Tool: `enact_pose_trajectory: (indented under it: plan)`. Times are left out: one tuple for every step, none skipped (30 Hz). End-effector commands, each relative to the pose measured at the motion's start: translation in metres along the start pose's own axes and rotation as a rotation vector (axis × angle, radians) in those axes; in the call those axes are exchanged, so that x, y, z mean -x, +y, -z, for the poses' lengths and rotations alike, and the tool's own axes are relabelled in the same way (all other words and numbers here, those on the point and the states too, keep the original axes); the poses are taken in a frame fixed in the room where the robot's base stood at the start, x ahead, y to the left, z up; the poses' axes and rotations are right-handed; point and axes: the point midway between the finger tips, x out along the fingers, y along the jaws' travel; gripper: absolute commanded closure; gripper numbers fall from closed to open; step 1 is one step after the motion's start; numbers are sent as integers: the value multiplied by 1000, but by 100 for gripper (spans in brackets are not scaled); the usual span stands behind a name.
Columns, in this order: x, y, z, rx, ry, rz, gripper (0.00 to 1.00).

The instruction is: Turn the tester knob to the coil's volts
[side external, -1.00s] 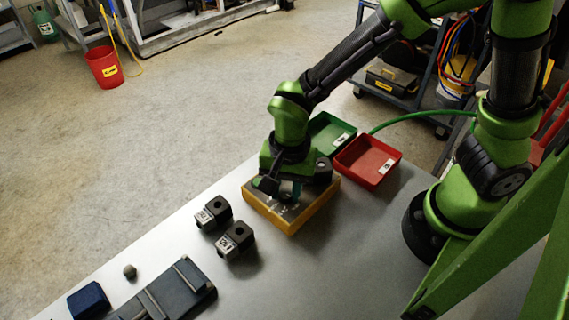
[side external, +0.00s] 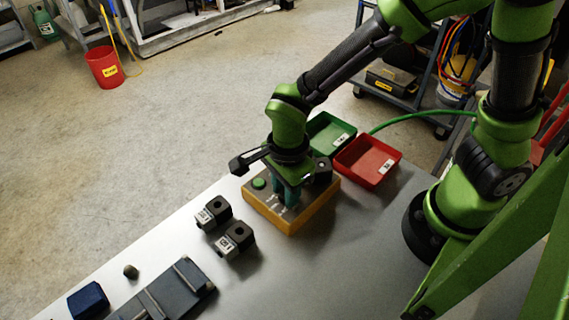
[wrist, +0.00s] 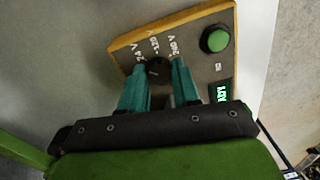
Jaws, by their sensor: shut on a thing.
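The tester (side external: 305,217) is a yellow-sided box with a grey face. In the wrist view its face (wrist: 205,45) shows labels for 24 V, 120 V and 240 V, a green button (wrist: 215,39) and a small lit green display (wrist: 221,91), its text hard to read. The dark round knob (wrist: 158,69) sits below the labels. My gripper (wrist: 159,72) is shut on the knob with a teal finger on either side. In the side view the gripper (side external: 287,200) points down onto the tester. Which label the knob points at is unclear. A black block, probably a coil (side external: 323,171), stands at the tester's back right.
Two black blocks with pale labels (side external: 213,212) (side external: 234,240) stand left of the tester. A green bin (side external: 330,135) and a red bin (side external: 367,162) are behind it. A dark blue block (side external: 88,300), a small round piece (side external: 131,271) and a dark fixture (side external: 170,293) lie front left.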

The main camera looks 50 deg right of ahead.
Motion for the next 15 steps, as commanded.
enact_pose_trajectory:
  plan:
    - [1, 0, -1, -22, -1, 1, 99]
    - [1, 0, -1, -36, -1, 1, 99]
    - [1, 0, -1, -52, 0, 1, 99]
    - [1, 0, -1, -63, 0, 1, 99]
    - [1, 0, -1, -73, 1, 1, 99]
    - [1, 0, -1, -84, 1, 1, 99]
    - [1, 0, -1, -92, 1, 1, 99]
    - [1, 0, -1, -99, 2, 1, 99]
    - [1, 0, -1, -105, 2, 1, 99]
    - [1, 0, -1, -110, 2, 1, 99]
    - [1, 0, -1, -113, 2, 1, 99]
    - [1, 0, -1, -117, 2, 1, 99]
    - [1, 0, -1, -120, 3, 1, 99]
    - [1, 0, -1, -121, 3, 1, 99]
    - [1, 0, -1, -122, 3, 1, 99]
